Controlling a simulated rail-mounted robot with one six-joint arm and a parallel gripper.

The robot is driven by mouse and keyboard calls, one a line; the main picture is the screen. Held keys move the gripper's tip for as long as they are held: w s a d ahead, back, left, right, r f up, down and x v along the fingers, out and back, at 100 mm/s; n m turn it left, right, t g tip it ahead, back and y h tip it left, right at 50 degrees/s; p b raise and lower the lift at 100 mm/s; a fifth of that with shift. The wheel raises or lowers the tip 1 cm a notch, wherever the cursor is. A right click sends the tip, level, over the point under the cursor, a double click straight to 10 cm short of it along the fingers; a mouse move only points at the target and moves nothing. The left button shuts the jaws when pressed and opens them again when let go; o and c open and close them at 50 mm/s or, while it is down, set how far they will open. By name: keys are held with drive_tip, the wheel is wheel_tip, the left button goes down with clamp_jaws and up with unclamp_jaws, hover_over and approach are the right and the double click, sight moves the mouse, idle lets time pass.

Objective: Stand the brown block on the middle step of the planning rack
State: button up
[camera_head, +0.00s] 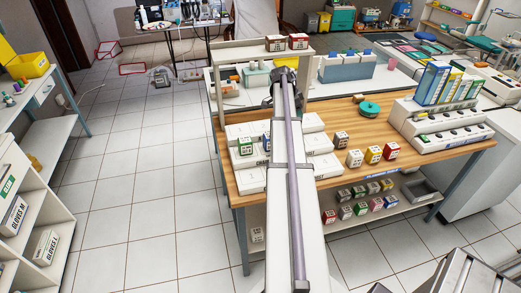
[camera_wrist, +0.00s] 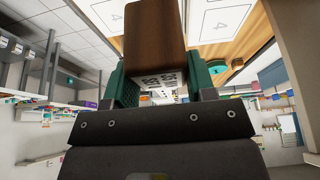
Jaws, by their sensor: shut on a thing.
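The brown block (camera_wrist: 155,35) fills the upper middle of the wrist view, with print on its near face. My gripper (camera_wrist: 157,75) is shut on it, with a green finger pad on each side. In the head view my gripper (camera_head: 285,88) is beyond the white planning rack (camera_head: 238,132), near the table's far side; the held block is hidden there. The rack is stepped, and my arm covers its middle. I cannot tell if the held block touches anything.
A green round thing (camera_head: 369,109) lies behind. A raised shelf (camera_head: 238,53) stands at the back left, a binder rack (camera_head: 440,130) at right.

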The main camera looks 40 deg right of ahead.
drive_tip(key=f+b, duration=0.6)
drive_tip(key=f, duration=0.1)
drive_tip(key=shift+s+d+b, duration=0.25)
drive_tip(key=shift+d+b, duration=0.15)
drive_tip(key=shift+r, duration=0.15)
wheel_tip(320, 180, down, 4)
drive_tip(key=b, duration=0.3)
drive_tip(key=shift+b, duration=0.4)
drive_tip(key=shift+r+p, duration=0.3)
drive_tip(key=shift+r, duration=0.05)
drive_tip(key=shift+f, duration=0.3)
drive_tip(key=o, duration=0.9)
drive_tip(key=shift+r, duration=0.1)
drive_tip(key=shift+o, duration=0.2)
